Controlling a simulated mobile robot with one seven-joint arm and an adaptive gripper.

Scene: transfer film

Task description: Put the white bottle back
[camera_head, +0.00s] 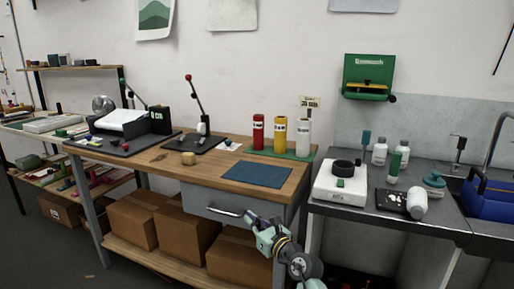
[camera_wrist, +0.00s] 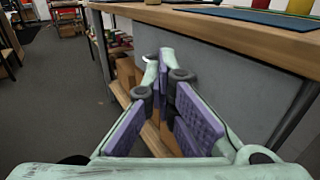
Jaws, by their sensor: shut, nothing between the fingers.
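A white bottle (camera_head: 417,204) lies tilted on or against a black tray (camera_head: 391,201) on the grey counter at the right. Two more white bottles (camera_head: 380,152) (camera_head: 404,156) stand upright at the back of that counter. A white cylinder (camera_head: 303,136) stands beside a yellow one (camera_head: 280,134) and a red one (camera_head: 258,132) on a green mat on the wooden bench. My gripper (camera_head: 254,220) is in front of the bench drawer, below the bench top and far from the bottles. In the wrist view its fingers (camera_wrist: 166,72) meet at the tips, shut and empty.
A white device with a black ring (camera_head: 340,181) stands at the counter's left end, and a green bottle (camera_head: 394,166) behind the tray. A blue mat (camera_head: 257,174) lies on the bench. The drawer handle (camera_head: 224,211) is close to my gripper. A blue basin (camera_head: 492,197) is at the far right.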

